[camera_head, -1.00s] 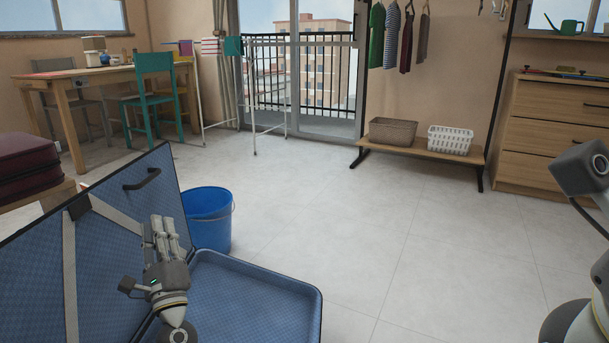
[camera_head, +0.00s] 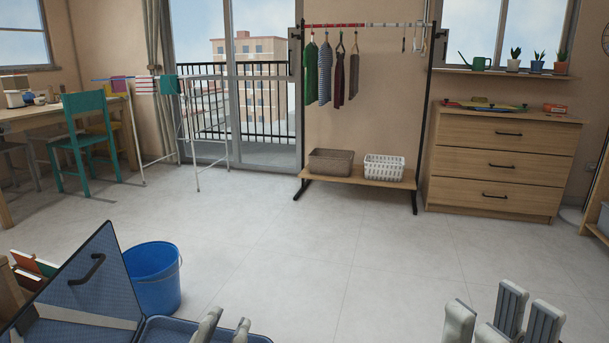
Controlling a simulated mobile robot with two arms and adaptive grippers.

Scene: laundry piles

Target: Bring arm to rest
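My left gripper (camera_head: 225,330) shows only its pale fingertips at the bottom edge, in front of the blue suitcase (camera_head: 95,268). The tips are apart, with nothing seen between them; the rest is cut off. My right gripper (camera_head: 492,320) is at the bottom right over the floor. Its grey fingers point up and stand apart, with nothing between them. Its palm and arm are below the frame. The suitcase stands open at the lower left, its lid raised.
A blue bucket (camera_head: 153,280) stands beside the suitcase. The tiled floor (camera_head: 310,250) ahead is clear. A clothes rack (camera_head: 361,171) with two baskets and a wooden dresser (camera_head: 502,163) stand along the back wall. A drying rack (camera_head: 190,130) and teal chair (camera_head: 82,140) are left.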

